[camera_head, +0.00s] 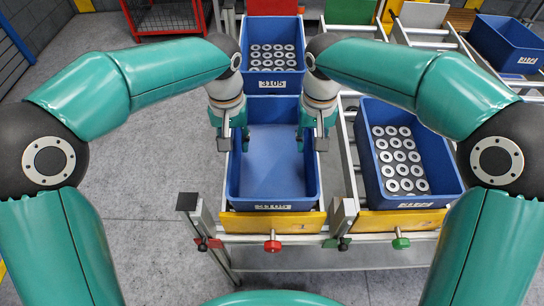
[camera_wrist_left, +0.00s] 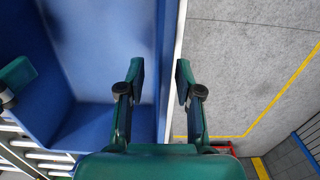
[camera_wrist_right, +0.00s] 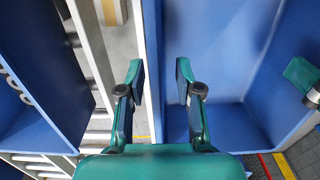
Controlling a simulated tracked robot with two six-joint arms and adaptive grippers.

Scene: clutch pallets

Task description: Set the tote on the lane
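An empty blue tote (camera_head: 270,168) stands in the left lane just behind its yellow end board (camera_head: 300,223). My left gripper (camera_head: 233,143) is at its left side wall and my right gripper (camera_head: 311,143) at its right side wall. In the left wrist view, the fingers of my left gripper (camera_wrist_left: 158,78) are apart, with the tote's wall (camera_wrist_left: 168,35) between them. In the right wrist view, the fingers of my right gripper (camera_wrist_right: 160,78) are also apart around the opposite wall (camera_wrist_right: 153,40). Neither gripper visibly clamps the wall.
Behind it in line stands a blue tote (camera_head: 273,82) full of metal rings. Another ring-filled tote (camera_head: 438,172) stands in the lane to the right. A tote (camera_head: 510,45) is at the far right, and a red mesh cage (camera_head: 165,18) at the back left. Grey floor (camera_head: 130,215) is clear at left.

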